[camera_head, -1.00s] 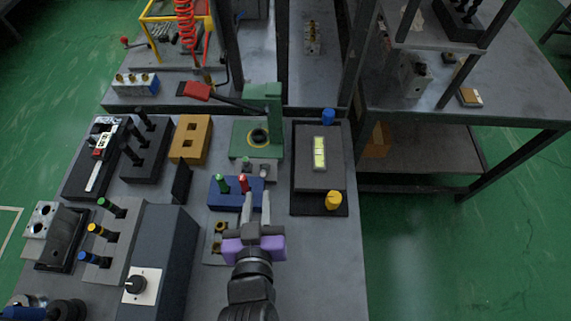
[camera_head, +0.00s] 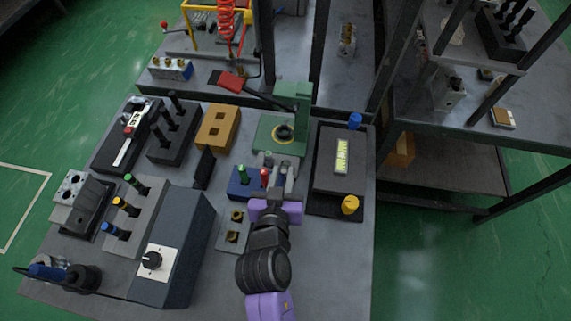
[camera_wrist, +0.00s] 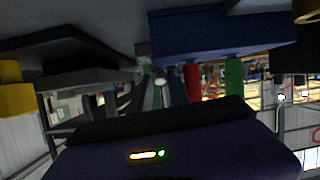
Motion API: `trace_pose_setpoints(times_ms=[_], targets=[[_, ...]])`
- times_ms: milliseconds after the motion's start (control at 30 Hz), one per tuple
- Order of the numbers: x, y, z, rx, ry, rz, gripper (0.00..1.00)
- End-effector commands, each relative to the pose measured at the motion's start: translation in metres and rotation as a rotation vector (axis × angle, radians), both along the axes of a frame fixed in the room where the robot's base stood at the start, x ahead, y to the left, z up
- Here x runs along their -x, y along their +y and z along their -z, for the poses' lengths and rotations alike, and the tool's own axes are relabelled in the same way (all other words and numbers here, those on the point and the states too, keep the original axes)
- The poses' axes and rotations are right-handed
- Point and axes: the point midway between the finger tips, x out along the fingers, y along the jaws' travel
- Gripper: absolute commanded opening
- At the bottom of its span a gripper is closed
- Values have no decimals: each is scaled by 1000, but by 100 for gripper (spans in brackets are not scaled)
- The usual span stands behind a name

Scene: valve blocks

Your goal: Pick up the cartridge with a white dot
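My gripper (camera_head: 279,172) reaches low over the bench, beside the blue block (camera_head: 241,184) and in front of the green press (camera_head: 290,118). Its two fingers are apart. Small grey parts stand around the fingertips, and the fingers partly hide them. In the wrist view a small pale spot (camera_wrist: 160,81) shows between the fingers; I cannot tell if it is the white dot of the cartridge. The blue block carries a green cylinder (camera_head: 242,174) and a red cylinder (camera_head: 264,177). In the wrist view the red cylinder (camera_wrist: 193,82) and green cylinder (camera_wrist: 234,77) appear beside the fingers.
A dark tray (camera_head: 320,205) with a blue knob (camera_head: 355,121) and a yellow knob (camera_head: 350,204) lies to the right. A grey plate (camera_head: 225,228) with brass sockets lies left of my arm. A dark box with a dial (camera_head: 152,260) stands further left. The press lever (camera_head: 232,82) extends leftward.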

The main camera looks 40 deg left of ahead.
Motion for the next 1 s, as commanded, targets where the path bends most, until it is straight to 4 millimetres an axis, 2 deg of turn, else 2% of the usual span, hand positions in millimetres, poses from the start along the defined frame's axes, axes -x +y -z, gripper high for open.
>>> trace_pose_setpoints(times_ms=[133, 233, 267, 767, 867, 1000], targets=[[0, 0, 0, 0, 0, 0, 22], [0, 0, 0, -1, 1, 0, 2], [0, 0, 0, -1, 1, 0, 0], [0, 0, -6, -3, 0, 0, 0], [0, 1, -15, -4, -2, 0, 0], [0, 0, -37, -5, -3, -1, 0]])
